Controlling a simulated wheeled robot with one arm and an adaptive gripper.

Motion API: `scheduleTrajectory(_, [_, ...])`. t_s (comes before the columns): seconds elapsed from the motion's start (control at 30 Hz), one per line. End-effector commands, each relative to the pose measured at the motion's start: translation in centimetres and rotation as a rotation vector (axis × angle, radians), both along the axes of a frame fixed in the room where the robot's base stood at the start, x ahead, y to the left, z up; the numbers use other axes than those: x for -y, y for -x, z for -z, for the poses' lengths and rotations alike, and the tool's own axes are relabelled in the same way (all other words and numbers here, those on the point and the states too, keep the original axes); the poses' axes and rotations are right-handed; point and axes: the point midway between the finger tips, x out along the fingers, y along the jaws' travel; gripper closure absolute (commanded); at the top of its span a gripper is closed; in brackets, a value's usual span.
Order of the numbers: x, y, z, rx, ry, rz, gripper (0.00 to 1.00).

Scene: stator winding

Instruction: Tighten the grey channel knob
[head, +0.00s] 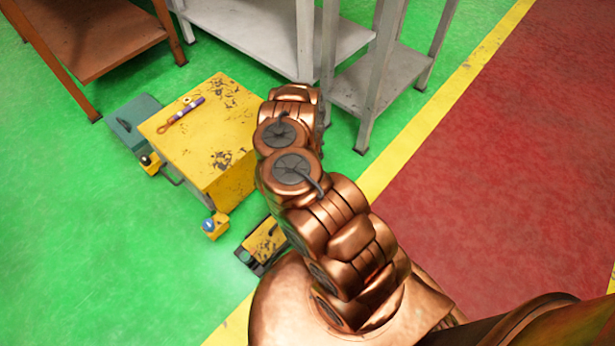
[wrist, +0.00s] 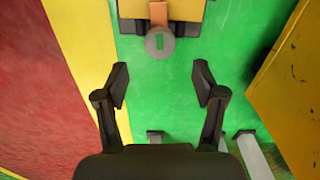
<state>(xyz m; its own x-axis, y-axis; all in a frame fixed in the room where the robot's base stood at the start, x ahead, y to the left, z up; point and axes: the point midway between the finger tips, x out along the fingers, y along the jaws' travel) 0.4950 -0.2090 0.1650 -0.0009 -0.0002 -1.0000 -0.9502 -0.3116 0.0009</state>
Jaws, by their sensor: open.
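The grey channel knob (wrist: 160,42) shows in the wrist view as a round grey disc with a small green mark. It sits at the end of an orange-brown stem below a yellow block with dark parts (wrist: 183,9). My gripper (wrist: 160,80) is open and empty, with one dark finger on each side of the picture. The knob lies ahead of the fingertips, roughly centred between them and apart from both. In the head view my copper arm hides the gripper, and I cannot make out the grey knob there.
In the head view a worn yellow cabinet (head: 190,135) with a striped tool (head: 181,114) on top stands left of my arm. A small yellow-and-black unit (head: 262,245) is low beside my arm. Grey shelving (head: 375,95) stands behind. Green floor (head: 90,250) is clear at left.

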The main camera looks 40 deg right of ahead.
Motion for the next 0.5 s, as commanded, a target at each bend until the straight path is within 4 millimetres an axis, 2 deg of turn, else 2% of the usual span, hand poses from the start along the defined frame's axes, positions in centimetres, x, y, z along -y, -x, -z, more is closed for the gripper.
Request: scheduleTrajectory(0.5, [-0.1,-0.2,-4.0,0.003,0.000,0.001,0.31])
